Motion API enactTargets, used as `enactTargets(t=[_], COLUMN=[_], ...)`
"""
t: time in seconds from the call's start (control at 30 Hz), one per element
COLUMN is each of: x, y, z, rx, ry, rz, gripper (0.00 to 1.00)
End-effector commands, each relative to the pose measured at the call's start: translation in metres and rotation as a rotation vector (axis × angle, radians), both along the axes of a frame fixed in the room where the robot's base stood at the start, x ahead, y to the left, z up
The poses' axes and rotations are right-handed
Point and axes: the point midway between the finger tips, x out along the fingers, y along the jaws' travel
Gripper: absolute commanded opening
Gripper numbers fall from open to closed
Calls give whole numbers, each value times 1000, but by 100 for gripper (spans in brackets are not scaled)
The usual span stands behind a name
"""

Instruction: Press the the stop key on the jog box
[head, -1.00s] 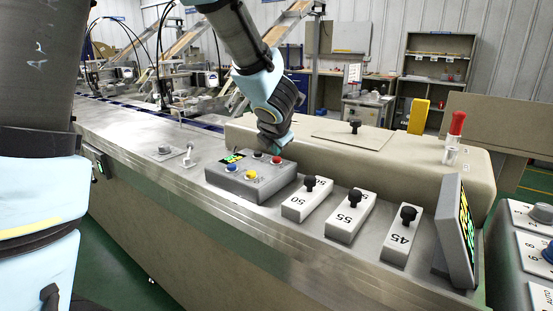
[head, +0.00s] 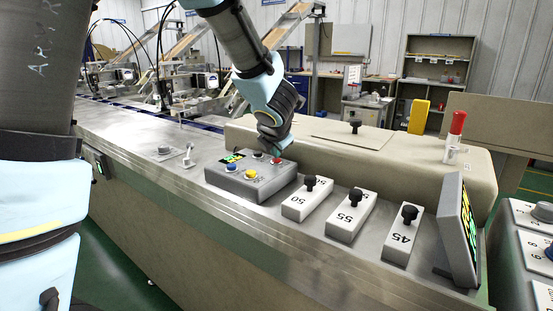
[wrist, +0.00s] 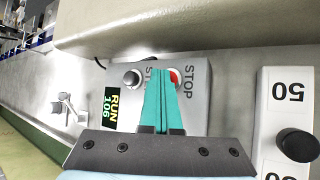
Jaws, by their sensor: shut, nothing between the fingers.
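The grey jog box (head: 250,183) sits on the metal machine top. The red stop key (wrist: 176,78), beside the STOP label, is partly covered by my fingers in the wrist view. It shows at the box's far right corner in the head view (head: 275,161). My gripper (wrist: 164,74) is shut and empty, its teal fingertips over or just beside the stop key. I cannot tell whether they touch it.
White blocks with black knobs, including the one marked 50 (head: 307,199), stand right of the box. A beige raised housing (head: 400,165) runs close behind it.

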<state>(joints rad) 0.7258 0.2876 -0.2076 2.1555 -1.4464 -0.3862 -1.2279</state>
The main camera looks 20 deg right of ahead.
Motion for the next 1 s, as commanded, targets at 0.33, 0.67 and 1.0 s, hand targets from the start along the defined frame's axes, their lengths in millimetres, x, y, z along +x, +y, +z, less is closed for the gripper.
enactTargets(t=[0.33,0.67,1.0], x=[0,0,0], y=[0,0,0], z=[7,18,22], rx=[1,1,0], ry=[1,0,0], rz=[0,1,0], gripper=[0,0,0])
